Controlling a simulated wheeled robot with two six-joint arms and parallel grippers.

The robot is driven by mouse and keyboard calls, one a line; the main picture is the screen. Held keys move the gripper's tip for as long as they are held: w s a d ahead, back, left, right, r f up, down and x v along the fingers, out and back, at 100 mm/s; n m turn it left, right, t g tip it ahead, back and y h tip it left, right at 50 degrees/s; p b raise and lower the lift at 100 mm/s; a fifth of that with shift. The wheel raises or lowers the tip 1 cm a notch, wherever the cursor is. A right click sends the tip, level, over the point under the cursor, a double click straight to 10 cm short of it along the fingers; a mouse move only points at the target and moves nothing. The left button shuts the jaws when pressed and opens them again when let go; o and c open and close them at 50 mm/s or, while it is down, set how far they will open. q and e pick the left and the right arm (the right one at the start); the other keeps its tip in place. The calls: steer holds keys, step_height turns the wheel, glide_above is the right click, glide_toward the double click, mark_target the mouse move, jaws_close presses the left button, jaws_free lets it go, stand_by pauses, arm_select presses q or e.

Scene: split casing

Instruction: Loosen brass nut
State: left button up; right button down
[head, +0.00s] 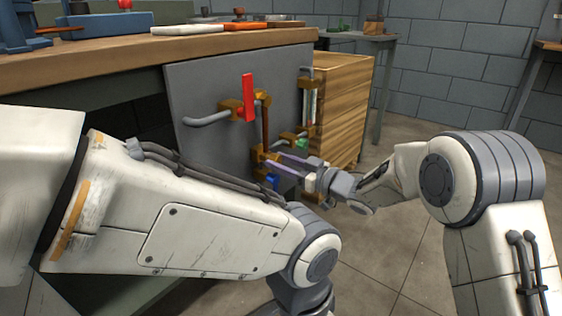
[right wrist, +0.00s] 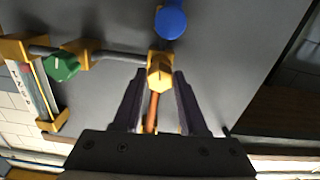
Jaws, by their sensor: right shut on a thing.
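The brass nut (right wrist: 160,76) is a hexagonal golden piece between a copper pipe (right wrist: 152,112) and the fitting with a blue knob (right wrist: 170,22). In the right wrist view, my right gripper (right wrist: 160,82) has one finger on each side of the nut and is shut on it. In the head view, my right gripper (head: 272,161) reaches from the right to the lower part of a grey panel (head: 200,85), and its fingers hide the nut there. The blue knob (head: 271,181) shows just below the fingers. My left arm crosses the foreground, but its gripper is out of view.
A red-handled valve (head: 248,98) stands out from the panel above. A green knob (head: 301,143) sits close to my right fingers. Open floor lies at the right.

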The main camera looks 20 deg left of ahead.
steer(key=n, duration=0.2)
steer(key=shift+n, duration=0.4)
steer(key=n, duration=0.2)
steer(key=shift+f+n, duration=0.1)
steer(key=shift+n, duration=0.3)
steer(key=n+b, duration=0.1)
steer(key=n, duration=0.1)
steer(key=shift+n, duration=0.4)
steer(key=n+b, duration=0.1)
steer(key=n, duration=0.1)
steer(key=shift+n+b, duration=0.3)
steer(key=shift+b, duration=0.05)
steer(key=n+b, duration=0.3)
steer(key=n, duration=0.2)
steer(key=shift+f+b, duration=0.15)
steer(key=shift+b, duration=0.2)
steer(key=n+b, duration=0.5)
steer(key=n, duration=0.2)
steer(key=shift+n, duration=0.3)
steer(key=shift+n+b, duration=0.35)
steer(key=shift+n, duration=0.55)
steer(key=n, duration=0.3)
steer(key=shift+n, duration=2.1)
